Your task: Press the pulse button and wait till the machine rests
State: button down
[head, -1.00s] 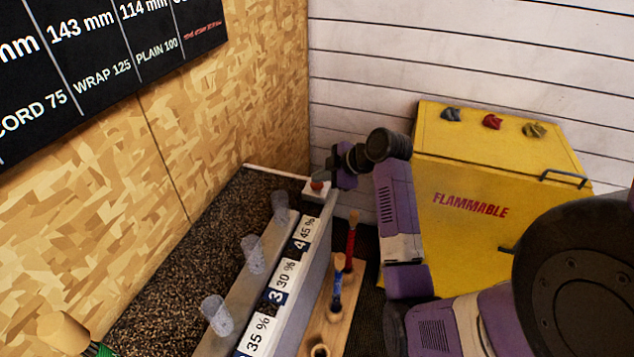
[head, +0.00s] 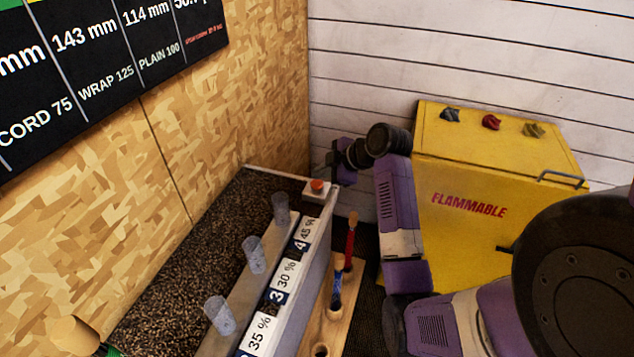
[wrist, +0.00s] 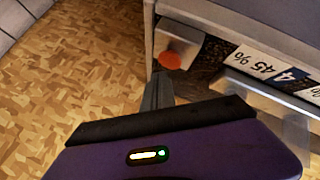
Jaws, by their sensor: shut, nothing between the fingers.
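The pulse button (head: 317,186) is an orange-red cap on a small white box at the far end of the machine (head: 322,222). It also shows in the wrist view (wrist: 170,60), just beyond and right of the fingertips. My gripper (head: 331,160) is above and slightly right of the button in the head view, apart from it. In the wrist view my gripper (wrist: 157,76) has its dark fingers together with nothing between them. The machine has a dark granular bed (head: 190,250) and a front strip with percent labels. Whether it is running cannot be told.
Several clear cups (head: 254,255) stand in a row along the grey rail. A wooden rack (head: 322,325) with red and blue tools stands in front. A yellow flammable cabinet (head: 470,205) is close to my arm on the right. A chipboard wall (head: 220,110) rises behind.

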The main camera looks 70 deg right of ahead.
aim_at(320, 183)
jog(key=shift+r+p, duration=2.05)
jog(key=shift+r, duration=0.5)
jog(key=shift+d+r+m, duration=0.1)
jog(key=shift+d+m, duration=0.05)
jog(key=shift+m, duration=0.15)
jog(key=d+r+m+t+h, duration=0.1)
jog(key=d+r+m+h, duration=0.3)
jog(key=d+r, duration=0.1)
jog(key=s+a+f+m+t+h+b, duration=0.1)
jog(key=s+a+f+m+t+b, duration=0.15)
jog(key=a, duration=1.35)
jog(key=s+a+f+m+t+h+b, duration=0.1)
jog(key=s+a+m+t, duration=0.25)
jog(key=a, duration=1.15)
jog(key=s+a+f+n+y+b, duration=0.1)
jog(key=s+a+y, duration=0.3)
jog(key=s+a, duration=0.4)
jog(key=s+a+f+n+g+y+b, duration=0.1)
jog(key=s+a+f+n+y, duration=0.2)
jog(key=s+a, duration=0.4)
jog(key=shift+s+a+y, duration=0.35)
jog(key=shift+a+y, duration=0.25)
jog(key=shift+a, duration=0.25)
